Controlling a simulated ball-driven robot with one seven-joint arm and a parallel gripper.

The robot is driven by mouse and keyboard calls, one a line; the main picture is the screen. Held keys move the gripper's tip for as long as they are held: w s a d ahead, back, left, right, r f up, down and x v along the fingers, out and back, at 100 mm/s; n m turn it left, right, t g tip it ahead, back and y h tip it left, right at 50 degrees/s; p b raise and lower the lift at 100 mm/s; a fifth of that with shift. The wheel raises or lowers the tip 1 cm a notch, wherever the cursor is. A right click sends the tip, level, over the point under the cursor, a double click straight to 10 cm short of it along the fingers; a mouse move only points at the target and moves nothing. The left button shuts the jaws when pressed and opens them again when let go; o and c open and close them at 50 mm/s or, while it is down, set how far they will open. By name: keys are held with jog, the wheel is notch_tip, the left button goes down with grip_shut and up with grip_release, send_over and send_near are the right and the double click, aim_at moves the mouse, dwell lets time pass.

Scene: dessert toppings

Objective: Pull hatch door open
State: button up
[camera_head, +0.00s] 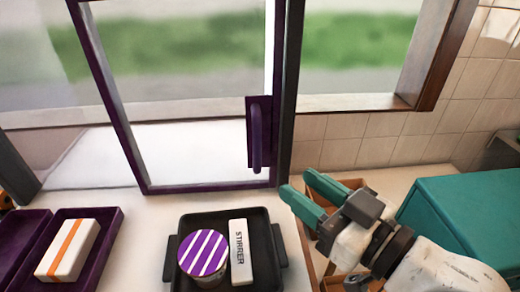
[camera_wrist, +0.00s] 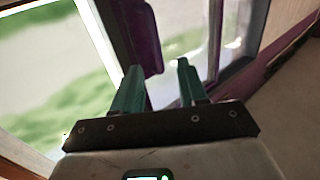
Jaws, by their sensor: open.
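The hatch door is a glass pane in a dark purple frame (camera_head: 208,187), standing upright behind the counter. Its purple upright handle (camera_head: 257,138) sits on a plate at the right side of the door. My gripper (camera_head: 298,184) is open and empty, to the right of the handle and a little lower in the head view, apart from it. In the wrist view my gripper (camera_wrist: 158,68) shows two teal fingers spread apart, with a purple part that looks like the handle (camera_wrist: 142,35) beyond the left finger. I cannot tell whether the door is fully closed.
A black tray (camera_head: 211,217) holds a purple-striped tub (camera_head: 204,253) and a white stirrer box (camera_head: 240,252). A purple tray (camera_head: 112,222) with an orange-striped white box (camera_head: 68,250) is at left. A teal box (camera_head: 465,205) stands at right. A wooden tray (camera_head: 305,255) lies beneath my gripper.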

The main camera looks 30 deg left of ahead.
aim_at(260, 149)
jog(key=p+x, duration=0.1)
jog(key=x, duration=0.2)
jog(key=p+x, duration=0.1)
jog(key=x, duration=0.3)
jog(key=p+x, duration=0.1)
jog(key=x, duration=0.2)
jog(key=shift+w+a+r, duration=0.25)
jog(key=shift+w+r, duration=0.05)
jog(key=shift+w, duration=0.2)
grip_shut()
